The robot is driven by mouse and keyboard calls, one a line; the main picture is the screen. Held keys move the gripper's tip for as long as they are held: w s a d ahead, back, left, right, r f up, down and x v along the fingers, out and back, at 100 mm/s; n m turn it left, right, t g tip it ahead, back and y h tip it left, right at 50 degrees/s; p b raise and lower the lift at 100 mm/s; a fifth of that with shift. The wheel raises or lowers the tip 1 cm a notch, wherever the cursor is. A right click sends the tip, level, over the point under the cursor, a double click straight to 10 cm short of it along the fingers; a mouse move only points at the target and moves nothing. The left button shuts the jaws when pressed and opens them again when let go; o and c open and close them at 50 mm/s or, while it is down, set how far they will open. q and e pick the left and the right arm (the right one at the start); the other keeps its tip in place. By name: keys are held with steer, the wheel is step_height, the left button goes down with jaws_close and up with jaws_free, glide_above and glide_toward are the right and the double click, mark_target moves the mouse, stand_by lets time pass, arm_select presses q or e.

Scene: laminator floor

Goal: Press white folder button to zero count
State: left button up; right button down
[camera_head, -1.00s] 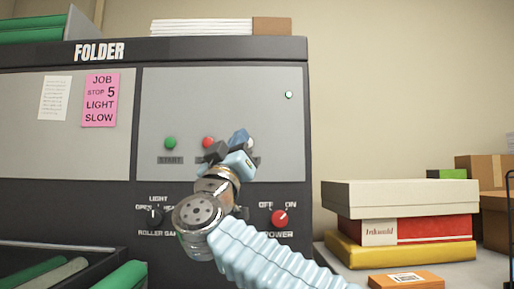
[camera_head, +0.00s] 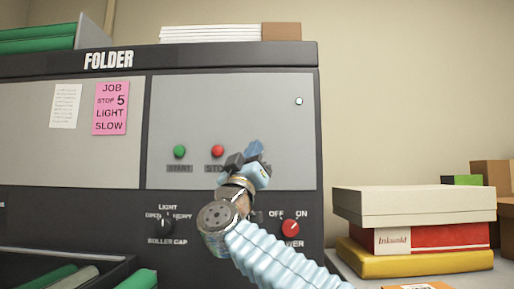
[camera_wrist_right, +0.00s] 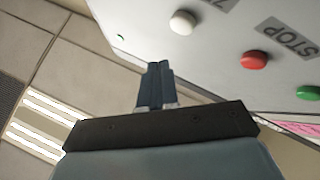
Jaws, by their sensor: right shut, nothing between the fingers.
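The folder machine (camera_head: 100,180) has a grey panel with a green START button (camera_head: 180,151) and a red STOP button (camera_head: 217,150). The white button (camera_wrist_right: 182,22) shows in the right wrist view beside the red button (camera_wrist_right: 254,60) and the green button (camera_wrist_right: 309,93); in the head view my right gripper hides it. My right gripper (camera_head: 245,158) is in front of the panel, right of STOP. In the wrist view its fingers (camera_wrist_right: 156,82) are shut together and empty, and the white button lies beyond and right of their tips. My left gripper is not in view.
A red power knob (camera_head: 290,227) and a black roller knob (camera_head: 166,226) sit below the panel. Stacked boxes (camera_head: 415,205) stand on a table at the right. A pink note (camera_head: 111,108) is on the left panel.

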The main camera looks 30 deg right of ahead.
steer(key=shift+w+d+p, duration=0.35)
steer(key=shift+w+d, duration=0.05)
steer(key=shift+w, duration=0.2)
steer(key=shift+w+d+p, duration=0.3)
steer(key=shift+w+d, duration=0.05)
steer(key=shift+w, duration=0.25)
stand_by(1.2)
steer(key=shift+w+d+p, duration=0.2)
steer(key=shift+w+p, duration=0.15)
steer(key=shift+p, duration=0.05)
steer(key=shift+w+d+p, duration=0.25)
steer(key=shift+w+p, duration=0.1)
steer(key=shift+w, duration=0.05)
stand_by(0.6)
steer(key=shift+s+a, duration=0.1)
steer(key=shift+s, duration=0.05)
steer(key=shift+s+a+b, duration=0.35)
steer(key=shift+s+b, duration=0.05)
steer(key=shift+s, duration=0.25)
